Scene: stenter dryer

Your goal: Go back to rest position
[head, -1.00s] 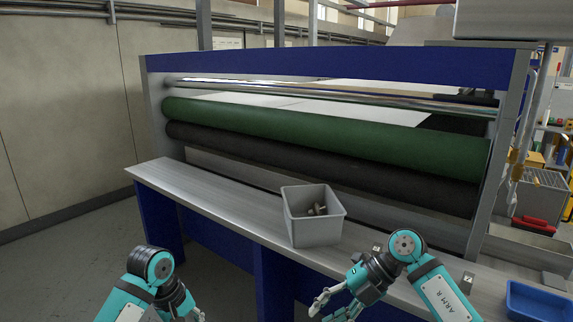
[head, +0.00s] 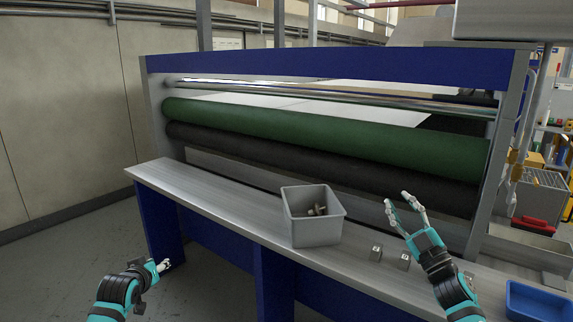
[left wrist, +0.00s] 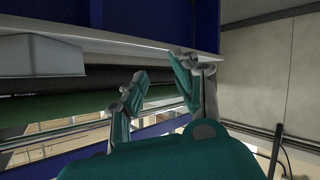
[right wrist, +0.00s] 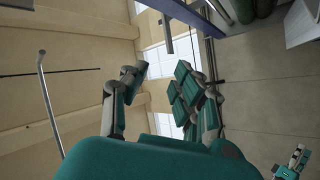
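My left gripper (head: 165,265) is low in front of the bench, at the left of the head view. In the left wrist view (left wrist: 158,80) its fingers are apart with nothing between them. My right gripper (head: 397,199) is raised above the bench, to the right of the grey bin, fingers pointing up and left. In the right wrist view (right wrist: 160,72) its fingers are spread and empty.
A grey bin (head: 315,232) with small metal parts stands on the long bench (head: 215,197). Two small metal blocks (head: 376,253) (head: 405,261) lie right of it. A blue tray (head: 538,303) is at far right. Green and black rollers (head: 320,133) (head: 300,160) run behind.

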